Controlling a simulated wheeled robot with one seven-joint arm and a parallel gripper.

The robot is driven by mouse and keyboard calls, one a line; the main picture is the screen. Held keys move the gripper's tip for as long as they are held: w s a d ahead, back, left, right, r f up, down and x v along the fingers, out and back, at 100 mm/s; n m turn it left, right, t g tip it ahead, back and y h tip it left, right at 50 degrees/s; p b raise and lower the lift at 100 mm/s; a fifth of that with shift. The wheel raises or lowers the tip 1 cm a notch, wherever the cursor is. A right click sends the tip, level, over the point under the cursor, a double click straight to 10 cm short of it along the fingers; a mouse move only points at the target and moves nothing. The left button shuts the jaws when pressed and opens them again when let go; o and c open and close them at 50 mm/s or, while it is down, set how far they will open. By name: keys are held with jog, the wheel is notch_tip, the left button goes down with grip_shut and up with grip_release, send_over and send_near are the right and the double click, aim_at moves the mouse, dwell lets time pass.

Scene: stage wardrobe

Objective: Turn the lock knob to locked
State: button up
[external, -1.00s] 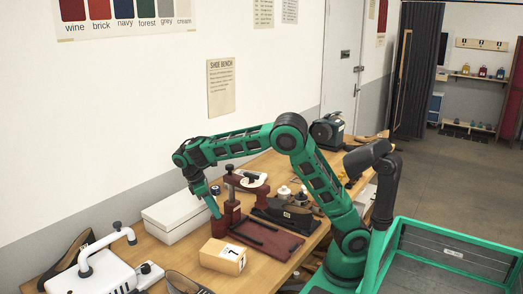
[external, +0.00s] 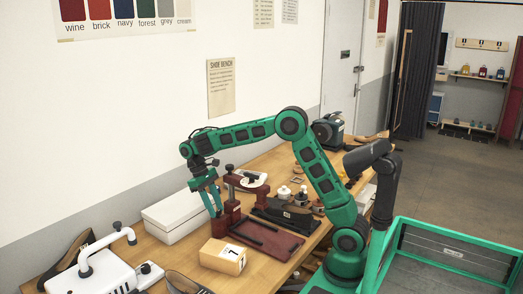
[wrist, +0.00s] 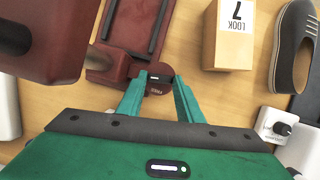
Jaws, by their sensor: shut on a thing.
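The dark red shoe press (external: 290,244) stands on the bench, with black rails on its base. In the wrist view its base (wrist: 112,58) is at the top left. In the external view my gripper (external: 216,212) is low at the press's left end, and the knob is hidden there.
A box marked LOOK 7 (external: 223,257) stands close in front of the press. A long white box (external: 178,219) lies behind, by the wall. A white appliance with a handle (external: 90,274) and shoes are at the left. A dark shoe (wrist: 291,45) shows at right.

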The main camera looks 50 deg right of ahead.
jog(key=shift+w, duration=0.1)
dwell(0.5)
jog(key=o, duration=1.1)
jog(key=shift+r, duration=0.1)
jog(key=v, duration=1)
jog(key=shift+w+r, duration=0.2)
jog(key=shift+w, duration=0.05)
